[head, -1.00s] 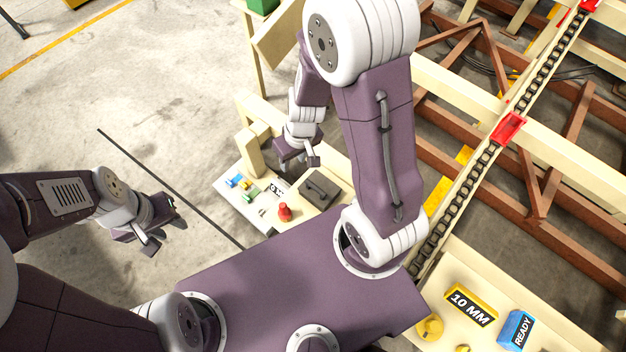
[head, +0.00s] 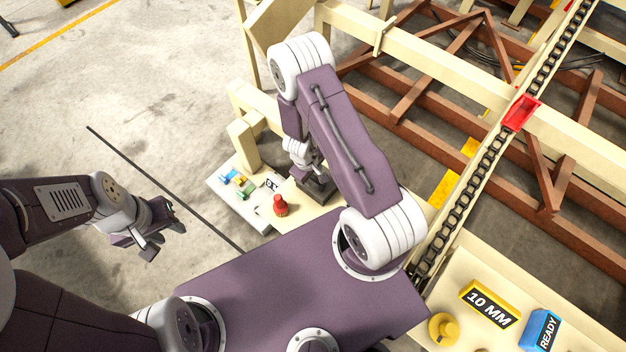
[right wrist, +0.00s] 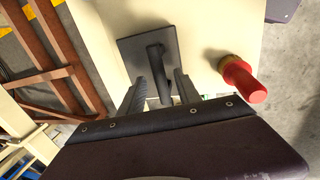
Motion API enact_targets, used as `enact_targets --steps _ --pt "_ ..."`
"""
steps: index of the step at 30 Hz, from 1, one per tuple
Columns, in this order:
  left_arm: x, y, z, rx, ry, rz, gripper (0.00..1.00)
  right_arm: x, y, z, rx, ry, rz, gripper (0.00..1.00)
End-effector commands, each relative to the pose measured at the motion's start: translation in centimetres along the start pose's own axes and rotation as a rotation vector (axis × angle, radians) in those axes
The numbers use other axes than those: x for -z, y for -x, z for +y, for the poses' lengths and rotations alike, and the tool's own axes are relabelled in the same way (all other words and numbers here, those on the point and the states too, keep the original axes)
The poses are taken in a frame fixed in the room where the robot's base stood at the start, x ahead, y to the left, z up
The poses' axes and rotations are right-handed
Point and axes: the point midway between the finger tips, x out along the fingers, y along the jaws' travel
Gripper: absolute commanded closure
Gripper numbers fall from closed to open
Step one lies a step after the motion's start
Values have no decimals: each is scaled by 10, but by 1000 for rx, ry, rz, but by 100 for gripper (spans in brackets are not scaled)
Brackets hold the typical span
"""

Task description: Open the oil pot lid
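The dark square lid (right wrist: 132,58) with a raised bar handle (right wrist: 155,62) lies on the cream table in the right wrist view. In the head view the dark lid (head: 322,197) is mostly hidden under my right gripper (head: 316,180). In the right wrist view my right gripper (right wrist: 160,88) is open, with one finger on each side of the handle. I see gaps between the fingers and the bar, and the lid looks flat and closed. My left gripper (head: 164,232) is open and empty over the floor at the left.
A red-topped knob with a brass-coloured base (right wrist: 242,80) stands close to the lid; it also shows in the head view (head: 280,206). A grey tray (head: 232,203) with small coloured pieces is left of it. Cream posts (head: 245,140) rise behind. A chain conveyor (head: 470,190) runs at the right.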

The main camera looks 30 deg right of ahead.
Motion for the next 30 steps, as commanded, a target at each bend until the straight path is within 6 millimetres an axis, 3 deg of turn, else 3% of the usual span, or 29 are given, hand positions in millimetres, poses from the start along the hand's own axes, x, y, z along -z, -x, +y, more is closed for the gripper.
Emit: enact_targets --steps 3,10,15,30 --pt "-1 -6 0 0 0 0 64 0 -9 0 0 -2 0 60" --pt "0 -5 0 0 0 0 64 0 -8 0 0 -1 0 60" --pt "0 -5 0 0 0 0 64 0 -8 0 0 -1 0 100" --pt "0 -5 0 0 0 0 64 0 -8 0 0 -1 1 100"
